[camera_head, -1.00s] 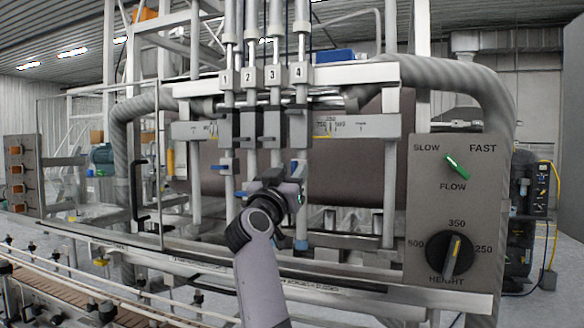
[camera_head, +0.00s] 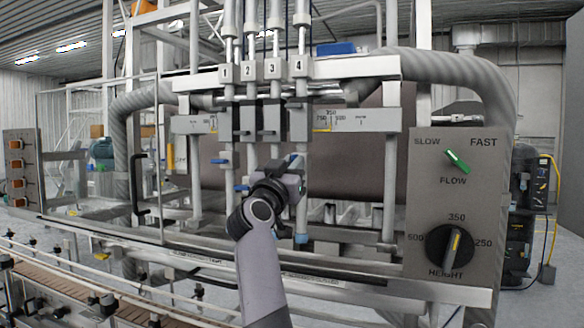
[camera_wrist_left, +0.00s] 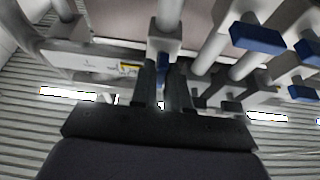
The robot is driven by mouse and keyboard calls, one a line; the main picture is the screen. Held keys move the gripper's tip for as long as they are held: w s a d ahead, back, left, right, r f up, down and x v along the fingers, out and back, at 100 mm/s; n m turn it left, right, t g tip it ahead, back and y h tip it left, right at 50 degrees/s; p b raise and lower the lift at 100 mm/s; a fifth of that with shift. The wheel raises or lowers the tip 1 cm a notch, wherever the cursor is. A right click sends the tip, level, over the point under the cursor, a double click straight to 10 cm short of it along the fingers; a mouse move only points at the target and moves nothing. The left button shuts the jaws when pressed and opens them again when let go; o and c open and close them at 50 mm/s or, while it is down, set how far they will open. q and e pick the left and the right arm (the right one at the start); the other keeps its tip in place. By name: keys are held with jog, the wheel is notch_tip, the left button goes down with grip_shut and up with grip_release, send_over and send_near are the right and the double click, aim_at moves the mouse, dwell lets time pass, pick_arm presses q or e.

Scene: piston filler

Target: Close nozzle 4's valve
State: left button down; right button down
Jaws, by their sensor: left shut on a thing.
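Nozzle 4 (camera_head: 301,205) is the rightmost of the numbered vertical tubes, below the plate marked 4 (camera_head: 298,69). My left gripper (camera_head: 294,168) is at this tube, partly in front of it. In the left wrist view, the gripper's two dark fingers (camera_wrist_left: 164,78) are shut on a small blue valve handle (camera_wrist_left: 163,66) below the grey valve body. Most of the handle is hidden between the fingers, so its exact angle is hard to tell. My right gripper is not in view.
Nozzle valves with blue handles stand close by on the left, at nozzle 1 (camera_head: 221,161) and nozzle 2 (camera_head: 241,188). A grey control panel (camera_head: 430,195) with FLOW and HEIGHT knobs stands at the right. A conveyor (camera_head: 60,285) runs along the front left.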

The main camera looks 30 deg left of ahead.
pick_arm(q)
jog(key=shift+a+m+g+h, duration=0.1)
jog(key=shift+m+g+h, duration=0.9)
jog(key=shift+m, duration=2.65)
jog(key=shift+d+m+g+h, duration=0.1)
jog(key=shift+m+g+h, duration=0.3)
jog(key=shift+m+h, duration=2.2)
jog(key=shift+a+m+g+h, duration=0.1)
jog(key=shift+m+g+h, duration=0.4)
jog(key=shift+m, duration=4.15)
jog(key=c, duration=1.2)
grip_release()
jog(key=shift+r, duration=0.1)
